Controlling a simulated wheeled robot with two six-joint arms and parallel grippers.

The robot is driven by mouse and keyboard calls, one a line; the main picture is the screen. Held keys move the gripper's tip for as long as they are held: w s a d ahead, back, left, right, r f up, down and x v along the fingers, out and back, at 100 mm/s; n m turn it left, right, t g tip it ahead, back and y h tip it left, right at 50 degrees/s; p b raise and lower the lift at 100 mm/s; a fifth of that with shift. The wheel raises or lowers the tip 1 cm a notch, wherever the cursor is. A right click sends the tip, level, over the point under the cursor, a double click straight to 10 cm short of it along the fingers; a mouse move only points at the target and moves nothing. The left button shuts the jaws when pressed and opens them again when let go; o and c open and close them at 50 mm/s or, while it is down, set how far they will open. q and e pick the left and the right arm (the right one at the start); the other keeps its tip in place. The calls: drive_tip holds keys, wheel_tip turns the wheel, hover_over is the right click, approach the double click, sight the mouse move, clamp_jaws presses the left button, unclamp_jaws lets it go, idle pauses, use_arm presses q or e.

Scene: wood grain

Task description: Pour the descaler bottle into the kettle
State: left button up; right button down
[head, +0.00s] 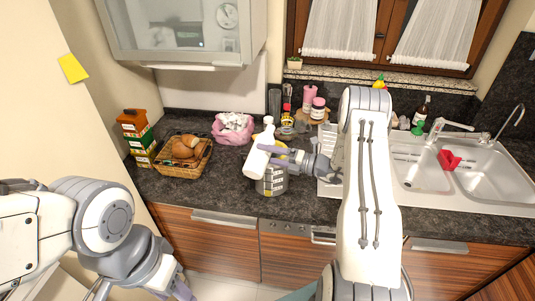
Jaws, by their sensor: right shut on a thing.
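A white bottle (258,158), which looks like the descaler bottle, is held by my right gripper (270,149). The bottle is tilted slightly, neck up, above the counter. Behind and below the bottle stands a dark and yellowish rounded vessel (272,184), probably the kettle, partly hidden by the bottle and gripper. I cannot tell whether bottle and vessel touch. My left gripper (172,294) is low at the bottom edge, in front of the cabinets and partly cut off; its jaws are unclear.
A bread basket (190,171), a pink bag (219,137) and stacked boxes (136,135) stand on the left of the dark counter. Jars (318,108) and utensils stand at the back. The sink (480,176) is on the right. Bare counter (225,185) lies left of the vessel.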

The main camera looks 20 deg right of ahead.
sight(270, 142)
drive_tip(key=shift+m, duration=0.3)
drive_tip(key=shift+f+m, duration=0.8)
drive_tip(key=shift+m, duration=0.3)
idle(1.9)
wheel_tip(270, 142, up, 2)
drive_tip(key=n, duration=0.4)
drive_tip(key=shift+w+d+r+b, duration=0.1)
drive_tip(key=shift+r+b, duration=0.05)
drive_tip(key=shift+b, duration=0.2)
drive_tip(key=shift+w+d+r+n+b, duration=0.15)
drive_tip(key=shift+w+d+n+b, duration=0.05)
drive_tip(key=shift+n+b, duration=0.35)
drive_tip(key=shift+w+d+r+n+b, duration=0.1)
drive_tip(key=shift+w+d+n+b, duration=0.1)
drive_tip(key=shift+n+b, duration=0.35)
drive_tip(key=shift+w+d+r+n+b, duration=0.2)
drive_tip(key=shift+r+n+b, duration=0.1)
drive_tip(key=shift+n, duration=0.3)
drive_tip(key=shift+w+r, duration=0.1)
drive_tip(key=shift+r, duration=0.2)
